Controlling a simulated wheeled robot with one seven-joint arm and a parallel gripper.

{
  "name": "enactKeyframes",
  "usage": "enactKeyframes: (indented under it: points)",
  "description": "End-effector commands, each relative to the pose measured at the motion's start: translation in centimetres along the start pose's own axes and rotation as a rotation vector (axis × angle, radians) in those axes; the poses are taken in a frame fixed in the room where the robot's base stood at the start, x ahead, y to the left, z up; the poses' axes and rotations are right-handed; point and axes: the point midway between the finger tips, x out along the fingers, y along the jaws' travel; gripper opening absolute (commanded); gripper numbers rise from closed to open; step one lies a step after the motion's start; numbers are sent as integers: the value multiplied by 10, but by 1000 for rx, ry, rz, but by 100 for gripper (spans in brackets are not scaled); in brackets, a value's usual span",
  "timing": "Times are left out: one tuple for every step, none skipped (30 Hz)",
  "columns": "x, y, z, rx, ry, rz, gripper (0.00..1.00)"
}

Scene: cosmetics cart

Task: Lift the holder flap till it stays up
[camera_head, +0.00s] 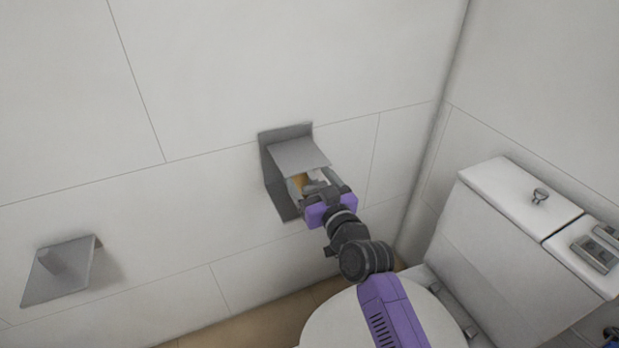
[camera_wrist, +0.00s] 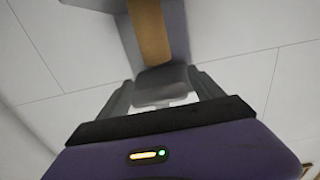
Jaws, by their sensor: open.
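The grey holder (camera_head: 277,192) is fixed to the tiled wall in the middle of the head view. Its flap (camera_head: 299,155) stands out from the wall, tilted, its front edge lower than its hinge side. My gripper (camera_head: 309,182) is open just below and in front of the flap. A tan part of the holder shows beneath the flap and again in the wrist view (camera_wrist: 149,32). In the wrist view my two fingers (camera_wrist: 163,90) stand apart, with a grey rounded piece showing between them. I cannot tell whether the gripper touches the flap.
A second grey holder (camera_head: 62,271) hangs on the wall at the lower left, its flap sloping down. A white toilet with a cistern (camera_head: 500,240) stands at the right, and its lid (camera_head: 330,322) lies below my arm. The wall between the holders is clear.

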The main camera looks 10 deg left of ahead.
Motion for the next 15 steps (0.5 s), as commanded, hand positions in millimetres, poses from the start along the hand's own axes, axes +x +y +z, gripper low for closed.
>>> enactKeyframes:
  points:
    - [0,0,0,0,0,0,76]
    - [0,0,0,0,0,0,76]
    - [0,0,0,0,0,0,72]
    - [0,0,0,0,0,0,67]
    - [0,0,0,0,0,0,61]
    - [0,0,0,0,0,0,53]
    - [0,0,0,0,0,0,47]
    - [0,0,0,0,0,0,41]
    - [0,0,0,0,0,0,33]
    - [0,0,0,0,0,0,27]
    - [0,0,0,0,0,0,21]
    - [0,0,0,0,0,0,14]
    - [0,0,0,0,0,0,8]
    - [0,0,0,0,0,0,2]
    - [0,0,0,-1,0,0,0]
